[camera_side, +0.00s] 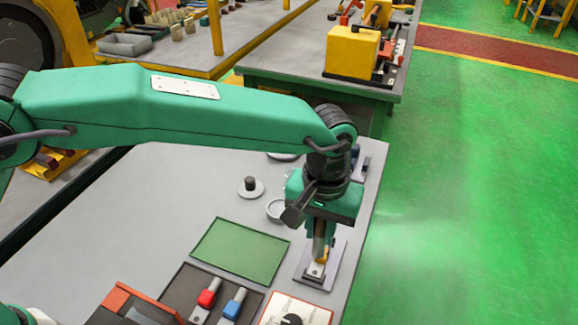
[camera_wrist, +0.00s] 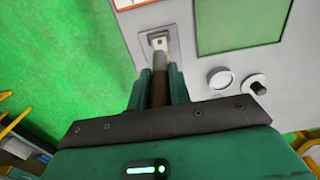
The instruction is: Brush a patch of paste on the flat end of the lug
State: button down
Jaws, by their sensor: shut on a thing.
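My gripper (camera_side: 320,228) is shut on a brush (camera_wrist: 159,88) that points down. The brush has a brown handle and a greyish lower part in the wrist view. In the side view its low end looks orange-brown and is at the lug. The lug (camera_side: 315,270) is a small pale metal piece on a grey plate (camera_side: 333,262) near the table's right edge. Its flat end with a hole also shows in the wrist view (camera_wrist: 159,42), just beyond the brush. I cannot tell whether the brush touches it, and no paste is clearly visible.
A green mat (camera_side: 240,250) lies left of the plate. A dark tray (camera_side: 184,280) holds red- and blue-handled tools. A round dish (camera_side: 275,211) and a black-knobbed disc (camera_side: 251,187) are behind. The table's left part is clear.

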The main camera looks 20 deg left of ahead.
aim_at(320, 244)
jog(key=shift+f, duration=0.15)
jog(key=shift+f, duration=2.2)
jog(key=shift+f, duration=0.7)
dwell(0.7)
jog(key=shift+a, duration=0.2)
jog(key=shift+d, duration=0.35)
dwell(0.7)
jog(key=shift+a, duration=0.4)
jog(key=shift+d, duration=0.35)
dwell(2.2)
